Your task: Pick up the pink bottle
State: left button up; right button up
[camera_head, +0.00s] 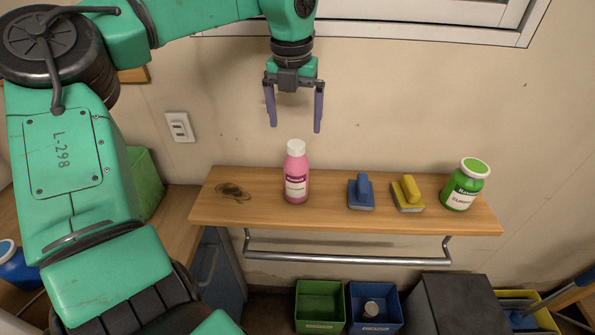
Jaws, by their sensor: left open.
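The pink bottle (296,178) stands upright on the wooden shelf (330,217), left of the shelf's middle. It has a white cap and a pale label with dark print. My left gripper (295,128) points down above the bottle, its two purple-grey fingers spread apart and empty. In the picture the fingertips are a little above the cap, and they do not appear to touch it. How far the gripper is from the bottle in depth is hard to tell. My right gripper is not in view.
On the shelf, right of the bottle, are a blue brush (361,192), a yellow brush (407,194) and a green bottle (465,185). A dark stain (232,191) lies left. A metal rail (345,259) runs below. Green (319,306) and blue bins stand underneath.

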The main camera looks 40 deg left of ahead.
aim_at(296, 161)
pick_arm(q)
jog(key=s+f, duration=0.1)
jog(key=d+f+p, duration=0.1)
jog(key=f, duration=0.1)
jog(key=shift+s+d, duration=0.15)
jog(key=shift+s, duration=0.2)
jog(key=shift+w+f, duration=0.2)
jog(key=shift+f, duration=0.55)
jog(key=f+p, duration=0.1)
jog(key=f, duration=0.1)
jog(key=f+p, duration=0.1)
jog(key=f, duration=0.1)
jog(key=w+f+p, duration=0.1)
jog(key=f, duration=0.1)
jog(key=shift+a, duration=0.35)
jog(key=shift+f, duration=0.1)
jog(key=shift+s+d, duration=0.1)
jog(key=shift+c, duration=0.9)
jog(key=c, duration=1.1)
jog(key=shift+c, duration=0.2)
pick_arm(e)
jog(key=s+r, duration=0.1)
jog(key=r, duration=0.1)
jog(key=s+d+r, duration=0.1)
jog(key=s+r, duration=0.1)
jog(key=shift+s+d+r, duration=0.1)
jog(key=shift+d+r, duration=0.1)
